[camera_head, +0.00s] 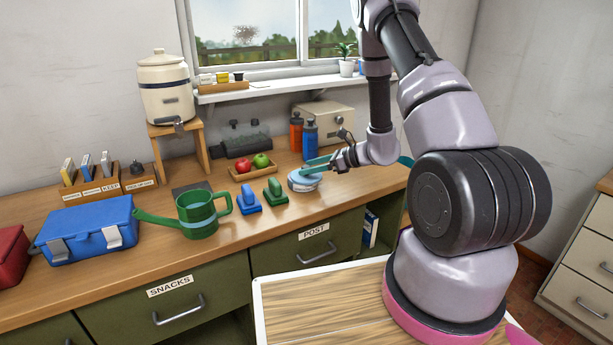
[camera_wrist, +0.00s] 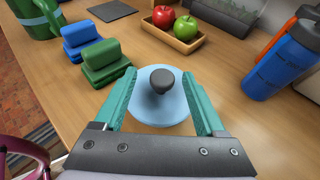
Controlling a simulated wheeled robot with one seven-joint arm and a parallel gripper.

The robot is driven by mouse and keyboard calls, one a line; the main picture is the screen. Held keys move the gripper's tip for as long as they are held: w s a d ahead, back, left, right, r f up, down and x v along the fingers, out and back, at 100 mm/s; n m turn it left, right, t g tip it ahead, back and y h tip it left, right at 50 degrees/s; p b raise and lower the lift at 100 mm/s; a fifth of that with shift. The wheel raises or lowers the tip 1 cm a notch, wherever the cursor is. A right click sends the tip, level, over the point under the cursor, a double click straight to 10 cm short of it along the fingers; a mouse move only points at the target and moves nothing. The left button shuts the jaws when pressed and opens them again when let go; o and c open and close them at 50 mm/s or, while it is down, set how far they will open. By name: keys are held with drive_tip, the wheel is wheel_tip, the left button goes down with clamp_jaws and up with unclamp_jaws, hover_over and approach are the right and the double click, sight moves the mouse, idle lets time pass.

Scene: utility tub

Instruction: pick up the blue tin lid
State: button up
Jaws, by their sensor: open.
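The blue tin lid (camera_wrist: 178,110) is a round, pale blue disc with a dark round knob (camera_wrist: 158,82) on top. In the head view the lid (camera_head: 303,180) is on the wooden counter near its front edge, partly covered by my gripper. My gripper (camera_wrist: 160,95) has teal fingers. They are open, one on each side of the lid's knob, over the disc. I cannot tell whether the fingers touch the lid. In the head view my gripper (camera_head: 314,165) reaches in from the right.
Green (camera_head: 274,191) and blue (camera_head: 248,200) blocks stand left of the lid. A tray of apples (camera_head: 252,172) is behind. Blue (camera_head: 310,137) and orange (camera_head: 296,134) bottles stand behind my gripper. A green watering can (camera_head: 197,214) is further left. The counter's front strip is bare.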

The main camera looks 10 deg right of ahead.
drive_tip(key=x, duration=0.5)
drive_tip(key=shift+w, duration=0.15)
clamp_jaws()
drive_tip(key=shift+r, duration=0.15)
